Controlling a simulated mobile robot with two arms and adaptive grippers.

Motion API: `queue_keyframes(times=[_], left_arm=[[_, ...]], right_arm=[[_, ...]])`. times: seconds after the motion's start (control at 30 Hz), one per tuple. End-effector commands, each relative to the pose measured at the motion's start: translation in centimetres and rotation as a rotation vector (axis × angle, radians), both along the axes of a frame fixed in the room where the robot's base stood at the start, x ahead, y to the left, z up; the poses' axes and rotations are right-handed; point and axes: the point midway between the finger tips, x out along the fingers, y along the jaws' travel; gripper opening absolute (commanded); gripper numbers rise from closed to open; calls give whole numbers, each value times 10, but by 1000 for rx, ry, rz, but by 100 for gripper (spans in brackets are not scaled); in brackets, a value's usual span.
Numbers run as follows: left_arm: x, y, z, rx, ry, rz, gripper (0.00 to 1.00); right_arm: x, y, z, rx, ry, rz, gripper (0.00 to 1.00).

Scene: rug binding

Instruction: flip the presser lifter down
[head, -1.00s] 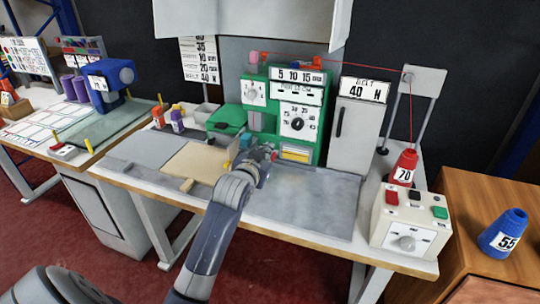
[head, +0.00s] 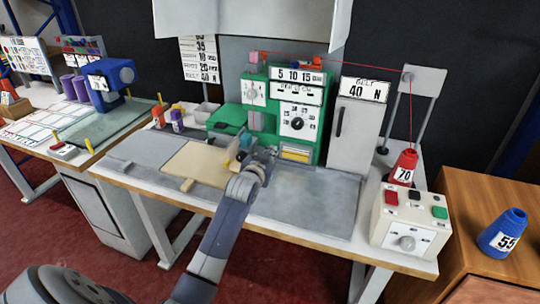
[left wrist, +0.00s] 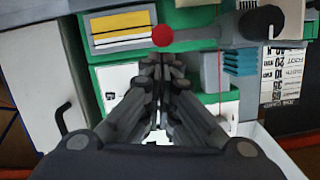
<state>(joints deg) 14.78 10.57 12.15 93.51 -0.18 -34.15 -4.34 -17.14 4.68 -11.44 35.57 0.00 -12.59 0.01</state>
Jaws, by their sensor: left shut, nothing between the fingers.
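The presser lifter shows in the left wrist view as a grey lever (left wrist: 205,30) with a red ball tip (left wrist: 163,36) and a dark rounded end (left wrist: 262,20). It belongs to the green machine (head: 319,142). My left gripper (left wrist: 157,62) is shut and empty. Its fingertips lie just below the red ball in the wrist view; I cannot tell whether they touch it. In the head view my left gripper (head: 264,154) is in front of the machine and hides the lifter. My right gripper is not in view.
A beige rug piece (head: 200,163) lies on the table left of my gripper. A grey cabinet (head: 352,140), a red cone (head: 403,168) and a button box (head: 408,222) stand to the right. The grey table top (head: 315,200) in front is clear.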

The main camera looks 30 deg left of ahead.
Motion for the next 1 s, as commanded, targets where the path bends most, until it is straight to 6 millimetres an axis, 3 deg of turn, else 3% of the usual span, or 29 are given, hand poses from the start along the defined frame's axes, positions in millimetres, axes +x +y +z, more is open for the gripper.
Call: queue_keyframes(times=[0.17, 0.37, 0.53, 0.77, 1.0], left_arm=[[0, 0, -4, 0, 2, 0, 0], [-1, 0, -31, -2, 8, 0, 0], [-1, -1, -34, -4, 12, -1, 0], [-1, 0, -31, -3, 12, 0, 0], [5, 1, -2, -1, 4, -1, 0]], right_arm=[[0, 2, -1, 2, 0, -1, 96], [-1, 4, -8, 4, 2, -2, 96], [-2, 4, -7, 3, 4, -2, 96], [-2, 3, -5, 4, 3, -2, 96], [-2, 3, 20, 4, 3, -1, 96]])
